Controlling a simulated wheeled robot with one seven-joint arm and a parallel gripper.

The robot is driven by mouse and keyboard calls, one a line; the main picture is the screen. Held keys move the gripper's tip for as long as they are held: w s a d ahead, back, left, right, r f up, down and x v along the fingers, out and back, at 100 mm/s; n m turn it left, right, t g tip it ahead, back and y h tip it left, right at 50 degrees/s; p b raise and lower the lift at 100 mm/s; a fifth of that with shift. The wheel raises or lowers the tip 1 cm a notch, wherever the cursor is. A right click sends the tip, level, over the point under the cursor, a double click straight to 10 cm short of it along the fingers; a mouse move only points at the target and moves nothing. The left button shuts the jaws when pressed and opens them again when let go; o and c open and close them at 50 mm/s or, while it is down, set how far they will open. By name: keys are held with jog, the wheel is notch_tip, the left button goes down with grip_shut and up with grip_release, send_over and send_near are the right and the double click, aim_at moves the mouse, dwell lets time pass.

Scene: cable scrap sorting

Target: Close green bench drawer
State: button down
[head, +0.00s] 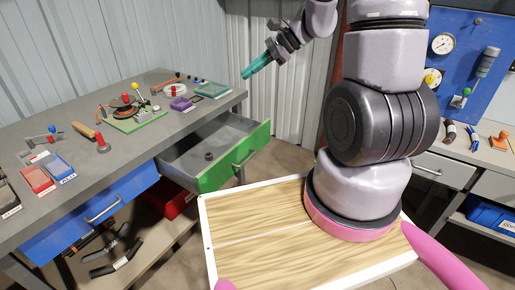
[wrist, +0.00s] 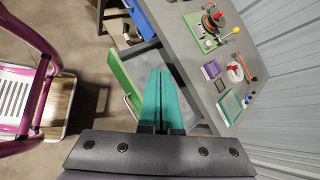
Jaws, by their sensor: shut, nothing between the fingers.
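The green bench drawer (head: 234,158) is pulled out from the grey bench at its right end, with a bar handle (head: 245,158) on its front. A small dark round item (head: 209,156) lies inside it. In the wrist view the green drawer front (wrist: 121,82) shows left of the fingers. My gripper (head: 245,74) is shut and empty, held in the air above and behind the open drawer, apart from it. In the wrist view the teal fingers of my gripper (wrist: 161,80) lie together and hide part of the drawer.
The blue drawer (head: 92,213) beside it is shut. The bench top (head: 75,120) holds trays, a cable reel on a green board and small tools. A wood-topped platform (head: 255,235) stands close in front of the drawer. A second bench with a blue panel (head: 468,65) is at right.

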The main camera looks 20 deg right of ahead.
jog(key=w+d+f+m+t+h, duration=0.1)
jog(key=d+f+m, duration=0.3)
jog(key=f, duration=0.6)
jog(key=w+d+f+m+t+h, duration=0.15)
jog(key=d+f+m, duration=0.3)
jog(key=f, duration=0.55)
jog(key=w+d+f+m+t+h, duration=0.1)
jog(key=d+f+m, duration=0.3)
jog(key=f, duration=0.7)
send_near(252, 150)
jog(key=s+f+x, duration=0.1)
jog(key=x, duration=0.4)
jog(key=shift+w+a+r, duration=0.3)
jog(key=shift+w, duration=0.35)
jog(key=w+a, duration=0.5)
jog(key=w, duration=0.1)
jog(key=w+a, duration=0.5)
jog(key=w, duration=0.1)
jog(key=w+a, duration=0.5)
jog(key=w, duration=0.1)
jog(key=shift+w+a, duration=0.2)
jog(key=shift+w+a+r, duration=0.1)
jog(key=shift+w+a, duration=0.1)
